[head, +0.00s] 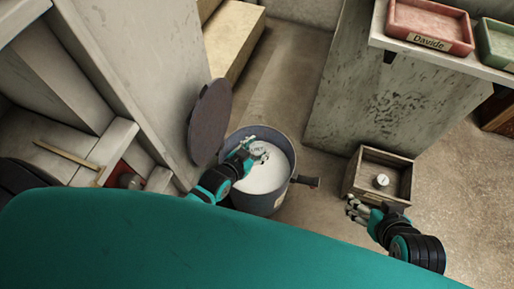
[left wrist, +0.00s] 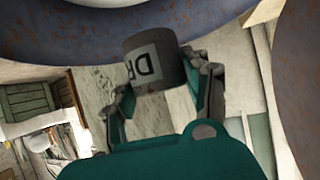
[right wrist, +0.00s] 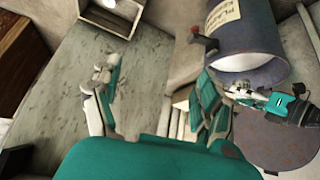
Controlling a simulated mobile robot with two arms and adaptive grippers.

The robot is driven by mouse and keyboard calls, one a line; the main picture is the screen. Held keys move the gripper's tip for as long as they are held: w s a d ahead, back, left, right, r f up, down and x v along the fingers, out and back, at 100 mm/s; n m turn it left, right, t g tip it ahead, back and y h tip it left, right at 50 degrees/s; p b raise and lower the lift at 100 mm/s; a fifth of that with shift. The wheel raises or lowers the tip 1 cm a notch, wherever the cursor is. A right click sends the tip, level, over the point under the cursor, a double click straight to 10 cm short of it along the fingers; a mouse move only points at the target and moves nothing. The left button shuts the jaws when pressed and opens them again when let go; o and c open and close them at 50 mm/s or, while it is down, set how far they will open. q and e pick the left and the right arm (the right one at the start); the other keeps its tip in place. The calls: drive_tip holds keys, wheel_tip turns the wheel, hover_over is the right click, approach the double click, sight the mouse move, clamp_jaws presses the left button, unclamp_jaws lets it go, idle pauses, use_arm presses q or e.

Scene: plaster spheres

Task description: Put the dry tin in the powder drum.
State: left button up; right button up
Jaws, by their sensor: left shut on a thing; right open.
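The dry tin is a small grey can with a pale label reading "DR" in the left wrist view (left wrist: 146,66). My left gripper (head: 250,146) is shut on the tin (head: 261,152), holding it over the mouth of the powder drum. The drum (head: 277,202) is a blue-grey bucket with white powder inside; its dark round lid (head: 210,122) stands open at its left. The drum also shows in the right wrist view (right wrist: 245,45), with a paper label. Whether the tin touches the powder cannot be told. My right gripper (head: 360,209) is open and empty, in front of the wooden crate.
The wooden crate (head: 356,184) on the floor to the right holds a small round pale-topped item (head: 382,181). A counter at upper right bears a red tray (head: 430,25) labelled "Davide" and a green tray (head: 497,42). Shelving stands at left. The floor between drum and counter is clear.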

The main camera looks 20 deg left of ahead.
use_arm(q)
drive_tip(key=shift+f, duration=0.25)
use_arm(e)
drive_tip(key=shift+w+a+r+t, duration=0.2)
drive_tip(key=shift+w+a+t, duration=0.1)
drive_tip(key=shift+w, duration=0.3)
use_arm(q)
drive_tip(key=shift+f, duration=0.1)
use_arm(e)
drive_tip(key=shift+w+r, duration=0.15)
drive_tip(key=shift+w, duration=0.05)
drive_tip(key=shift+w, duration=0.1)
use_arm(q)
drive_tip(key=shift+f+b, duration=0.1)
drive_tip(key=shift+b, duration=0.2)
use_arm(e)
drive_tip(key=shift+w+a+r+t, duration=0.1)
drive_tip(key=shift+w+r+t, duration=0.1)
drive_tip(key=shift+t, duration=0.1)
drive_tip(key=shift+w, duration=0.1)
use_arm(q)
drive_tip(key=shift+f, duration=0.1)
use_arm(e)
drive_tip(key=shift+w+a+r+y, duration=0.1)
drive_tip(key=shift+w+r+y, duration=0.1)
drive_tip(key=shift+w+y, duration=0.1)
